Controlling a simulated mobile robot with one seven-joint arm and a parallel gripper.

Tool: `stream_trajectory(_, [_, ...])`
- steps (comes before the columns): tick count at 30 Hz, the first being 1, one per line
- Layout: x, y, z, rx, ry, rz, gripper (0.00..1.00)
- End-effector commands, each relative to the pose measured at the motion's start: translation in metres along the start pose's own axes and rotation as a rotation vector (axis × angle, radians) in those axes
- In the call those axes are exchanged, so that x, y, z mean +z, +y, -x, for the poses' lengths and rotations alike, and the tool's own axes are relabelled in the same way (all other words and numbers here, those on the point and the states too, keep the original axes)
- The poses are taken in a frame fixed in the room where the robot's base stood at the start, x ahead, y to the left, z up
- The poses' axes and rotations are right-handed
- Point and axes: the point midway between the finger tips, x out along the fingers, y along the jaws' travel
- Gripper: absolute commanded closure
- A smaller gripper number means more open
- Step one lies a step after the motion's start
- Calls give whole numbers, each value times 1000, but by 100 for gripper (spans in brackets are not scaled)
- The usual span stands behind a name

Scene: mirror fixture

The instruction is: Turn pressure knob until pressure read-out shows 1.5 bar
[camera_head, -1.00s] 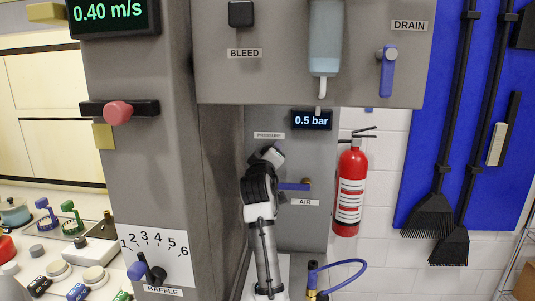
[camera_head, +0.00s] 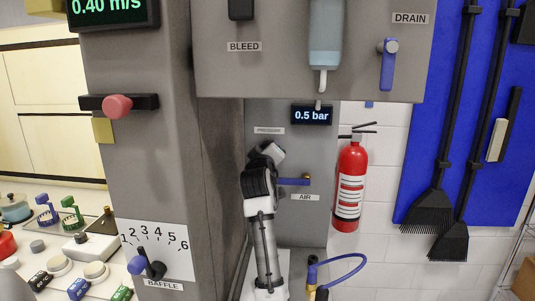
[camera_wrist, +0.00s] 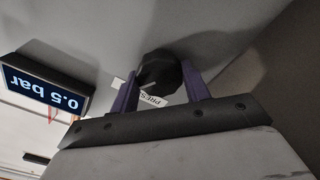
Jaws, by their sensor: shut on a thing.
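The pressure knob (camera_wrist: 160,72) is dark and faceted, on the grey panel by its PRESSURE label (camera_head: 269,130). My gripper (camera_wrist: 160,85) has its two purple fingers on either side of the knob and is shut on it in the wrist view. In the head view my arm's wrist hides the knob and the fingertips. The pressure read-out (camera_head: 312,115) shows 0.5 bar; it also appears upside down in the wrist view (camera_wrist: 45,88).
A blue AIR lever (camera_head: 294,181) sits just right of my wrist. A fire extinguisher (camera_head: 349,185) hangs further right. A grey column (camera_head: 150,170) with a red knob (camera_head: 117,106) stands at left. A blue hose (camera_head: 345,262) loops below.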

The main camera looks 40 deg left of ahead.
Motion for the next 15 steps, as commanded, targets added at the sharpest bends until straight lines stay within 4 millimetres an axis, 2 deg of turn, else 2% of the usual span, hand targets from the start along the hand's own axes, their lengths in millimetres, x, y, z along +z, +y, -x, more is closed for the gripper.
stream_trajectory(15, [1, -2, 0, -1, 0, -422, 76])
